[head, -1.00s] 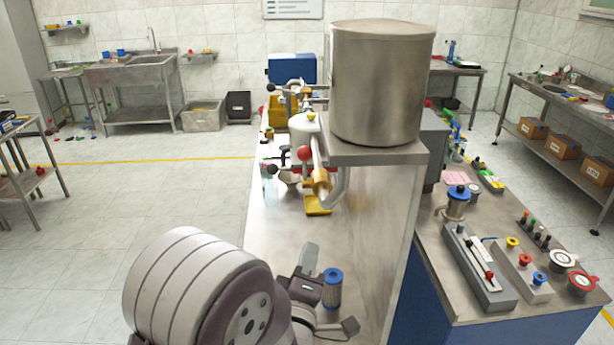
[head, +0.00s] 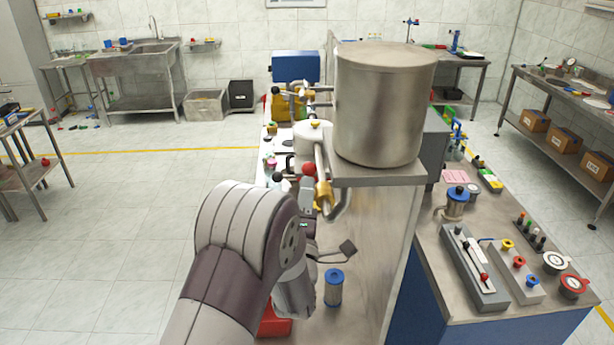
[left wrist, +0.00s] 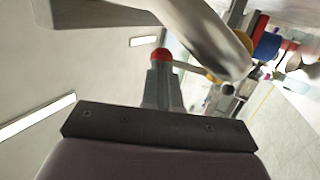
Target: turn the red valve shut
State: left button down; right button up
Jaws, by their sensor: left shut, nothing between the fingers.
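The red ball knob (head: 309,169) of the valve shows in the head view, beside the brass fitting (head: 324,194) on the pipe under the steel hopper. My left gripper (head: 306,190) is shut and empty, pointing up and away from me, with its tip just below the knob in the picture. In the left wrist view the red knob (left wrist: 160,54) appears right at the end of the shut fingers (left wrist: 161,85). I cannot tell whether they touch. The valve's lever is mostly hidden behind the gripper in the head view. My right gripper is not in view.
The large steel hopper (head: 385,105) stands on a raised stand right of the valve. A blue-topped cylinder (head: 333,288) stands on the bench near my wrist. A red object (head: 274,323) lies partly hidden behind my arm. Open floor lies to the left.

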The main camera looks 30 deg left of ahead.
pick_arm(q)
jog(key=shift+w+a+r, duration=0.1)
jog(key=shift+w+a, duration=0.1)
jog(key=shift+w, duration=0.15)
jog(key=shift+w+a+r+b, duration=0.2)
jog(key=shift+r+b, duration=0.35)
jog(key=shift+b, duration=0.45)
jog(key=shift+d+r, duration=0.1)
jog(key=shift+r, duration=0.05)
